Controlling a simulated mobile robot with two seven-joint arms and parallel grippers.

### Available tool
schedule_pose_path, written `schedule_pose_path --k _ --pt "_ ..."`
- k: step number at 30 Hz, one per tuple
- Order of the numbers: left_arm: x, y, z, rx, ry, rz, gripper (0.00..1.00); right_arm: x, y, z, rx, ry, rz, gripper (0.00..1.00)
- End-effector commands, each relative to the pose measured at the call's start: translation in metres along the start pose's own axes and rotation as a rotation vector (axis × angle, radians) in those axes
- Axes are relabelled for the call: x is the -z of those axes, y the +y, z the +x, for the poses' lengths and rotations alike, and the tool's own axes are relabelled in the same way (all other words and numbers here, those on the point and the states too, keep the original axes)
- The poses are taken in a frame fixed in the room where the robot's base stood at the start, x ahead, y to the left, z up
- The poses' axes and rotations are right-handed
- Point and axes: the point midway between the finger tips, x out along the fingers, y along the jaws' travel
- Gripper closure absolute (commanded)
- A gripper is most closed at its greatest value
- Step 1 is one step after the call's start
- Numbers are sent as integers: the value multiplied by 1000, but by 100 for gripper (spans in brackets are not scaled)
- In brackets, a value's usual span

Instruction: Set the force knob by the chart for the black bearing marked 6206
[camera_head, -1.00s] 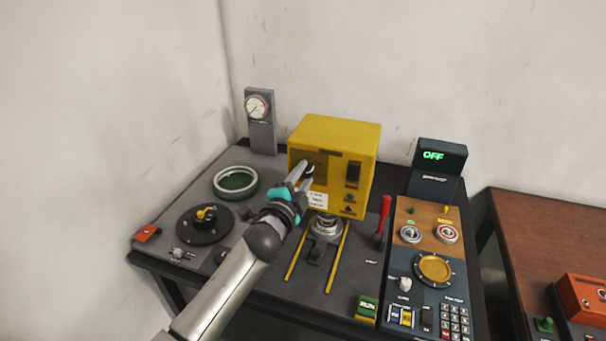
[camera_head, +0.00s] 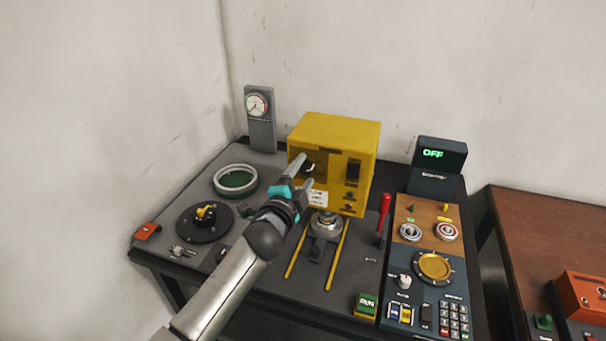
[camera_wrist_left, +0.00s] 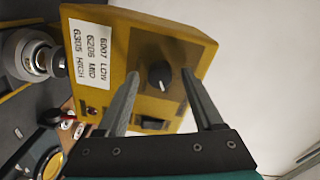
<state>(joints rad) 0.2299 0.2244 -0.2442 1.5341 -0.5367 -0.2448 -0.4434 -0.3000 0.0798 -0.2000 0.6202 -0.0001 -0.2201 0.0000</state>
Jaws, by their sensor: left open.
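The force knob (camera_wrist_left: 160,74) is a black dial on the yellow press housing (camera_head: 335,135). Its white pointer line points down in the left wrist view. The white chart label (camera_wrist_left: 88,52) beside it reads 6007 LOW, 6206 MID, 6305 HIGH; it also shows in the head view (camera_head: 317,198). My left gripper (camera_wrist_left: 162,80) is open, its fingers on either side of the knob in that picture; I cannot tell whether they touch it. In the head view my left gripper (camera_head: 305,166) is at the housing's front. No marking 6206 is readable on any bearing. My right gripper is not in view.
A red-handled lever (camera_head: 384,215) stands right of the press. A control panel with a gold dish (camera_head: 434,267) and an OFF display (camera_head: 433,154) lies farther right. A gauge (camera_head: 257,105), a grey ring (camera_head: 235,181) and a round black dial plate (camera_head: 204,221) are on the left.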

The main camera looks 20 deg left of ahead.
Motion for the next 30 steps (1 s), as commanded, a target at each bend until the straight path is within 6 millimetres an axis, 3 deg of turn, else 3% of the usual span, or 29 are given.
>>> schedule_pose_path --k 5,11,30 --pt "0 0 -2 0 0 0 32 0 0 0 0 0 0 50" --pt "0 1 -20 -2 0 0 32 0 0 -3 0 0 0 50" --pt "0 1 -122 -2 -1 -1 32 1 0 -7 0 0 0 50"
